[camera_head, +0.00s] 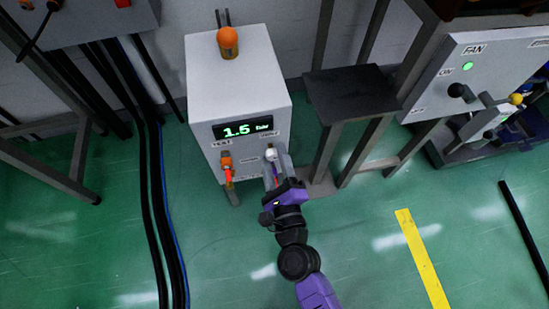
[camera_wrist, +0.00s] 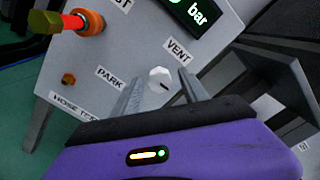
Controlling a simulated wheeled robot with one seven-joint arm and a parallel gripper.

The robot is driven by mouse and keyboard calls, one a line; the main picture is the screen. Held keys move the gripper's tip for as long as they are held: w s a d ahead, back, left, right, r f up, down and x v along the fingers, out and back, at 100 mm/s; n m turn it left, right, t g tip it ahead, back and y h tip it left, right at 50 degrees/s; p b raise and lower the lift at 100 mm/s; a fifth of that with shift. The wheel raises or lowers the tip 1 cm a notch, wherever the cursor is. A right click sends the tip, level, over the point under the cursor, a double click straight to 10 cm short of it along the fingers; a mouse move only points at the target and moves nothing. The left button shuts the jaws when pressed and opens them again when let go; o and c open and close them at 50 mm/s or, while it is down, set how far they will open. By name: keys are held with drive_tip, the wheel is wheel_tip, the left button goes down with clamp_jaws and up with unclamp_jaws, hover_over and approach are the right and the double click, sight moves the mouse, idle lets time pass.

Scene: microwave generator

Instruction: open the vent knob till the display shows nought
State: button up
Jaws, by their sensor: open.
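The white box (camera_head: 232,75) carries a black display (camera_head: 243,128) with green digits that read about 1.5 or 1.6 bar. The display is partly cut off in the wrist view (camera_wrist: 200,20). The vent knob (camera_wrist: 159,76) is small, pale and faceted, beside the VENT label (camera_wrist: 178,51); it also shows in the head view (camera_head: 271,153). My gripper (camera_head: 272,163) is open in front of the knob. In the wrist view, the fingers of my gripper (camera_wrist: 160,86) stand on either side of it, with gaps visible. I cannot tell their exact depth relative to the knob.
An orange fitting with a red hose end (camera_head: 227,166) is left of the knob, near the TEST label. A PARK label (camera_wrist: 109,78) is nearby. A dark stand (camera_head: 350,95) and a FAN panel (camera_head: 475,75) are right. Black cables (camera_head: 150,170) run left.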

drive_tip(key=shift+c, duration=0.2)
clamp_jaws()
